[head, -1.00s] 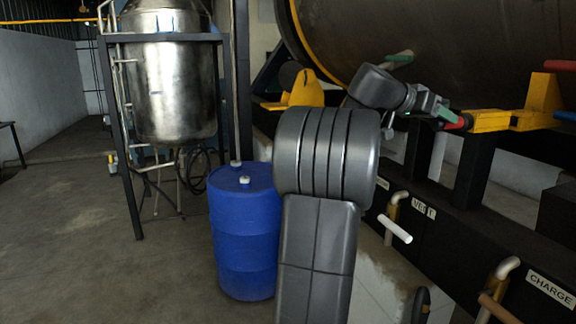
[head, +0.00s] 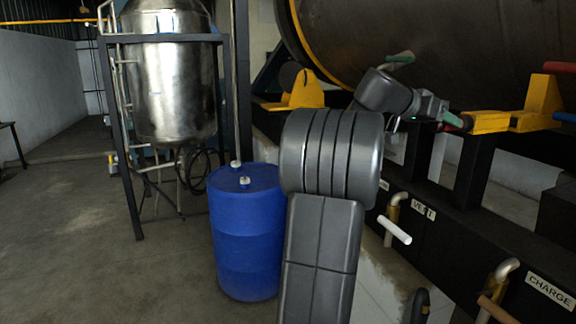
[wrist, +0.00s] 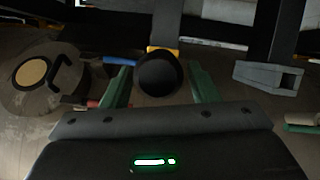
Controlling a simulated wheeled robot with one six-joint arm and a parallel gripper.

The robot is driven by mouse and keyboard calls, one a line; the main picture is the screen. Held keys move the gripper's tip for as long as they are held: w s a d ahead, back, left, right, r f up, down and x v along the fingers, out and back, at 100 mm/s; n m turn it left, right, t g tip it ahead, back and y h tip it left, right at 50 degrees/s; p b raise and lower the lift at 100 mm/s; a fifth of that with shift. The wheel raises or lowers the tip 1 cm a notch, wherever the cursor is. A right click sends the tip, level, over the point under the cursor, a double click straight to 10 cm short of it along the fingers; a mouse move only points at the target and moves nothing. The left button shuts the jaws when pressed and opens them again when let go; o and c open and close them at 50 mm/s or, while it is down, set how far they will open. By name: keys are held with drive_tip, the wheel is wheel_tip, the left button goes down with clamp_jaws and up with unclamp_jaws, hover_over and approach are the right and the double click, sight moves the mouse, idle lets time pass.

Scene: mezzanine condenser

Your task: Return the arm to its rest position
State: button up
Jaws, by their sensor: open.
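My gripper (head: 453,119) shows at the end of my arm in the head view, in front of the large dark tank and near the yellow bracket. In the wrist view my gripper's two green fingers (wrist: 160,90) stand apart, with a dark round thing (wrist: 159,74) seen between them. I cannot tell how far off that round thing is; nothing appears clamped. My arm is raised and bent, reaching to the right over the black frame.
The yellow bracket (head: 541,105) and black frame with VENT (head: 424,211) and CHARGE (head: 550,290) labels lie close on the right. A white-ended handle (head: 397,231) sticks out below. A blue drum (head: 243,235) stands left of my arm. Open floor (head: 70,240) lies farther left.

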drive_tip(key=shift+x, duration=1.1)
drive_tip(key=shift+w+d+f, duration=0.1)
drive_tip(key=shift+f, duration=0.15)
drive_tip(key=s+a+b, duration=0.2)
drive_tip(key=s+a, duration=0.2)
drive_tip(key=a, duration=0.7)
drive_tip(key=shift+a, duration=0.1)
